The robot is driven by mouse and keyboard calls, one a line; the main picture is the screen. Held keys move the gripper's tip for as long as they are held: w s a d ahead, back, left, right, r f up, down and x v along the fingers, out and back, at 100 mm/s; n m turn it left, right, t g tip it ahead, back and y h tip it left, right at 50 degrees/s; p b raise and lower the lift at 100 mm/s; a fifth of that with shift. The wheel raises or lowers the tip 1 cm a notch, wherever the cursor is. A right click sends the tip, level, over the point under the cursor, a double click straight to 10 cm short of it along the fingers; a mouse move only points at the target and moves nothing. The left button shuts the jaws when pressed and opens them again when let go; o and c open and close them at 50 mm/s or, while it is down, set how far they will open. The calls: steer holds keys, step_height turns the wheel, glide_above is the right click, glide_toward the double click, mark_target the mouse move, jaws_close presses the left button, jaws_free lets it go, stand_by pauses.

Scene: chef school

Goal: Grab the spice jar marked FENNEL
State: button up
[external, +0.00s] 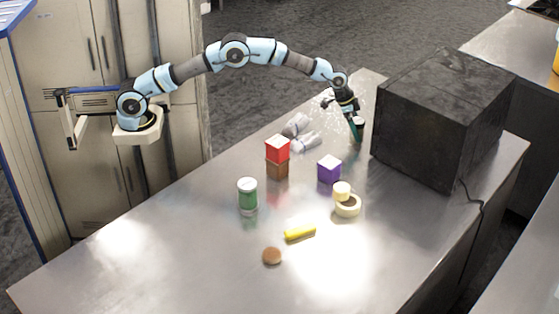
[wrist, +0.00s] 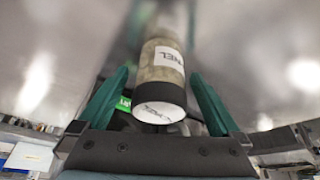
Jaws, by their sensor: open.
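The spice jar (wrist: 163,58) is in the wrist view, with a black base or cap and a white label reading "NEL", the rest of the word out of sight. In the external view a small dark-topped jar (external: 360,124) stands near the black box, partly beside my gripper. My gripper (wrist: 160,76) is open, with one green finger on each side of the jar. In the external view my gripper (external: 354,130) reaches down at the jar. I cannot tell whether the fingers touch it.
A large black box (external: 436,110) stands close on the right. Whitish glass-like items (external: 298,130) lie to the left. The metal counter's front left is clear.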

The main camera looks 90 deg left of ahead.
steer(key=c, duration=1.5)
